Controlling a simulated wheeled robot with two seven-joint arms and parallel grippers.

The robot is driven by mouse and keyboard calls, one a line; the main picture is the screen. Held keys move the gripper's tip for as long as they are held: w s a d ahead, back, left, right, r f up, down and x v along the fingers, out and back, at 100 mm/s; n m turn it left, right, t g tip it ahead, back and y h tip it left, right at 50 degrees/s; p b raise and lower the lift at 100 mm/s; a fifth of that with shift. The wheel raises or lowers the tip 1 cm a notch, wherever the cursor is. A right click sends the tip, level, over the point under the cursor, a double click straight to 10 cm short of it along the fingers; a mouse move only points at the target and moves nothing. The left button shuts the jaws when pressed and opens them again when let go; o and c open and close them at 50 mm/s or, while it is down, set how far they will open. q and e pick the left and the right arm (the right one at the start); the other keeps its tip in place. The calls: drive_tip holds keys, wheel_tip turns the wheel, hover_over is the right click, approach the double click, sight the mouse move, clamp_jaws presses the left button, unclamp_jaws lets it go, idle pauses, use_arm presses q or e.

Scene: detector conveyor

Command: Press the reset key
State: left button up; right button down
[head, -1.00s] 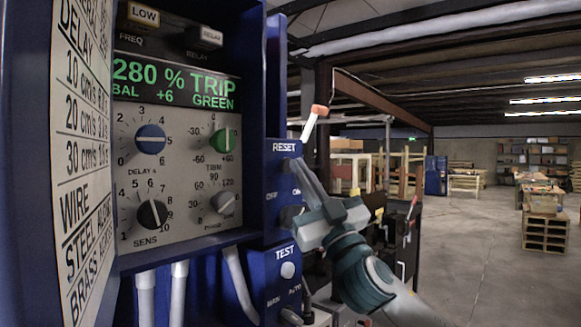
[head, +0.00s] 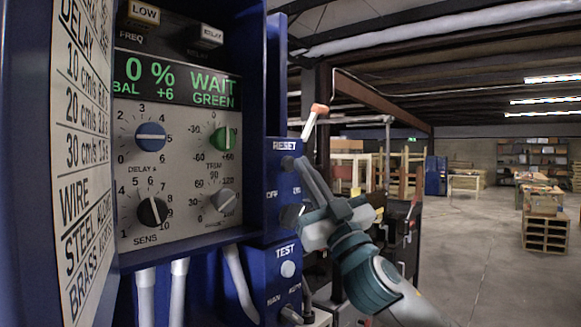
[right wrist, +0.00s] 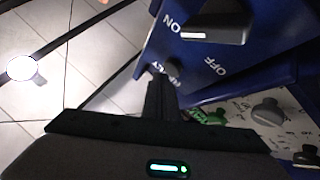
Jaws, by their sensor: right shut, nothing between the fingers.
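The blue control box (head: 277,198) carries a RESET label near its top. Just under the label is the reset key (head: 287,162), small, round and dark. My right gripper (head: 300,165) is shut and empty, its fingertips right beside the key on its right. I cannot tell whether they touch it. The detector display (head: 178,84) reads 0 %, WAIT and GREEN. My left gripper is not in view.
Below the key is an ON/OFF rotary switch (head: 291,215), partly behind my gripper; it also shows in the right wrist view (right wrist: 215,22). Lower is a pale TEST button (head: 288,269). A lever with an orange tip (head: 319,109) rises behind. Open floor lies right.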

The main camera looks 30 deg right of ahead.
drive_tip(key=shift+s, duration=0.25)
